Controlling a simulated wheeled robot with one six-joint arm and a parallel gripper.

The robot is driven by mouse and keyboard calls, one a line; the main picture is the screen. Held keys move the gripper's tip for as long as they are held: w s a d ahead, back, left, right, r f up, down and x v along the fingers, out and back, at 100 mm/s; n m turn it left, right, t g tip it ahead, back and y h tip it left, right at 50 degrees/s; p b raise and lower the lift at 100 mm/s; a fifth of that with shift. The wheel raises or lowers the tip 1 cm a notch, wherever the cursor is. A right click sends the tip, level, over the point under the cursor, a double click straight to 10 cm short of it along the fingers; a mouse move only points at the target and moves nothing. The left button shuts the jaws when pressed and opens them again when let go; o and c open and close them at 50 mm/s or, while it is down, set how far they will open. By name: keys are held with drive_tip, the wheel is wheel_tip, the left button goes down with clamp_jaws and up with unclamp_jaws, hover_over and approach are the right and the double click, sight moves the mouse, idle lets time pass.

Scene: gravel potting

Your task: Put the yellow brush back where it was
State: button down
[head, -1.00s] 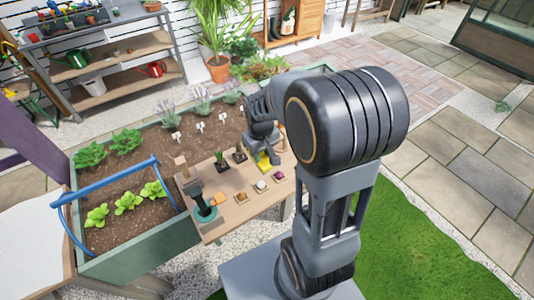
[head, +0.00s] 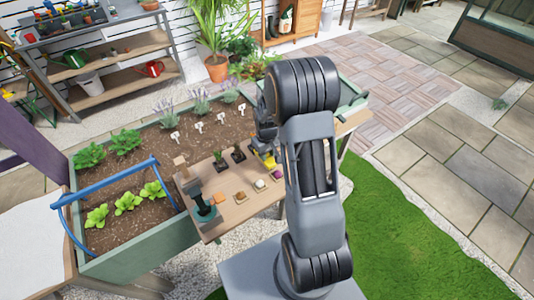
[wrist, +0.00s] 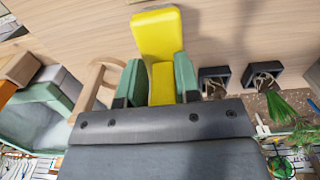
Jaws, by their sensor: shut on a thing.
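Part of the brush is hidden by the gripper body. I cannot tell how far the brush is above the table.
Two dark seedling pots (head: 222,162) stand left of the gripper. A green tray (head: 352,98) is at the right, beyond my arm. The planter bed (head: 150,230) borders the table.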

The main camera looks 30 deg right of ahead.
drive_tip(key=shift+f, duration=0.25)
drive_tip(key=shift+f+b, duration=0.55)
drive_tip(key=c, duration=0.8)
unclamp_jaws()
drive_tip(key=shift+r, duration=0.1)
wheel_tip(320, 180, up, 13)
drive_tip(key=shift+a+f+p, duration=0.1)
drive_tip(key=shift+a+p, duration=0.05)
drive_tip(key=shift+p, duration=0.3)
drive_tip(key=s+a+r+t, duration=0.1)
drive_tip(key=s+a+r, duration=0.2)
drive_tip(key=s, duration=0.2)
drive_tip(key=s+a+r+m+t, duration=0.1)
drive_tip(key=s+a+r, duration=0.2)
drive_tip(key=s, duration=0.2)
drive_tip(key=s+a+r+t, duration=0.1)
drive_tip(key=s+a+r, duration=0.2)
drive_tip(key=s, duration=0.2)
drive_tip(key=shift+s+a+r+t, duration=0.15)
drive_tip(key=shift+s+a+t, duration=0.1)
drive_tip(key=shift+a+t, duration=0.15)
